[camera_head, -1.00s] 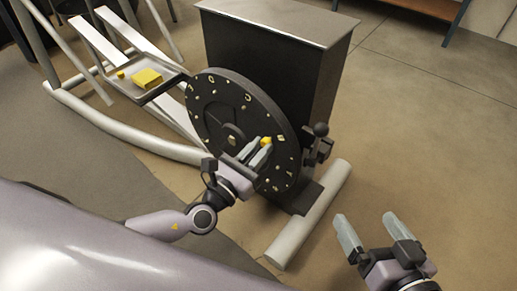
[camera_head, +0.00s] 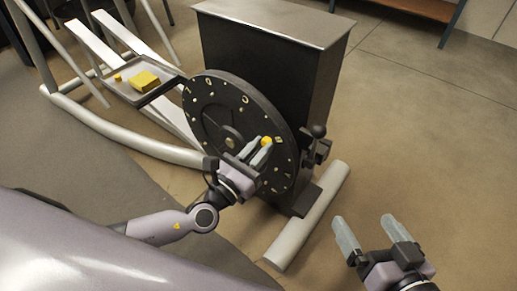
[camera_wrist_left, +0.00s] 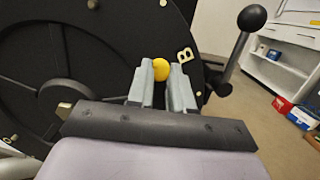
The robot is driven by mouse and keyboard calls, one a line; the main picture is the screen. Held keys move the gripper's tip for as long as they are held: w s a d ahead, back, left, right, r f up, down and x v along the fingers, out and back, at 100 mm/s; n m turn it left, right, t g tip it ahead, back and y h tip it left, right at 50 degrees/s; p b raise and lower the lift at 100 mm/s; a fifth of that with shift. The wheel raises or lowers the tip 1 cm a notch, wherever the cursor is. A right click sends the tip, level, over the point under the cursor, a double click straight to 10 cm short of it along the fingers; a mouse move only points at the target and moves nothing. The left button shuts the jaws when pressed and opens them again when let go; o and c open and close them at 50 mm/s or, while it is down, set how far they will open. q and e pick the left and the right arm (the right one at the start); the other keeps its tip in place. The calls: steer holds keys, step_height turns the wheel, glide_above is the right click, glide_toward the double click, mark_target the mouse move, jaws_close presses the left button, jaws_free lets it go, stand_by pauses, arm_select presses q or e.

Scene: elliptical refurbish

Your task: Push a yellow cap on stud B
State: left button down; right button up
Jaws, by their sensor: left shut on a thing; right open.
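My left gripper (camera_head: 258,154) is shut on a yellow cap (camera_head: 266,141) at the right part of the black disc's (camera_head: 215,105) face. In the left wrist view the cap (camera_wrist_left: 160,69) sits between the fingertips (camera_wrist_left: 163,88), just left of the pale letter B (camera_wrist_left: 185,55). Stud B itself is hidden behind the cap and fingers, so I cannot tell whether the cap touches it. Another yellow cap (camera_head: 118,77) lies on the tray at the upper left. My right gripper (camera_head: 371,236) is open and empty, low at the right.
The tray (camera_head: 112,86) also holds a yellow block (camera_head: 145,80). A ball-topped lever (camera_head: 318,131) stands close to the disc's right edge; its knob also shows in the left wrist view (camera_wrist_left: 252,18). A dark housing (camera_head: 270,60) stands behind the disc.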

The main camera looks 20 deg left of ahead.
arm_select(q)
steer(key=c, duration=0.9)
jaws_free()
steer(key=shift+c, duration=0.2)
steer(key=shift+s+a+f, duration=0.1)
steer(key=shift+s+a, duration=0.05)
steer(key=shift+s, duration=0.1)
steer(key=r+v, duration=0.1)
steer(key=v, duration=0.5)
steer(key=shift+s+f+p, duration=0.2)
steer(key=shift+f+p, duration=0.15)
steer(key=shift+f, duration=0.15)
steer(key=shift+a, duration=0.1)
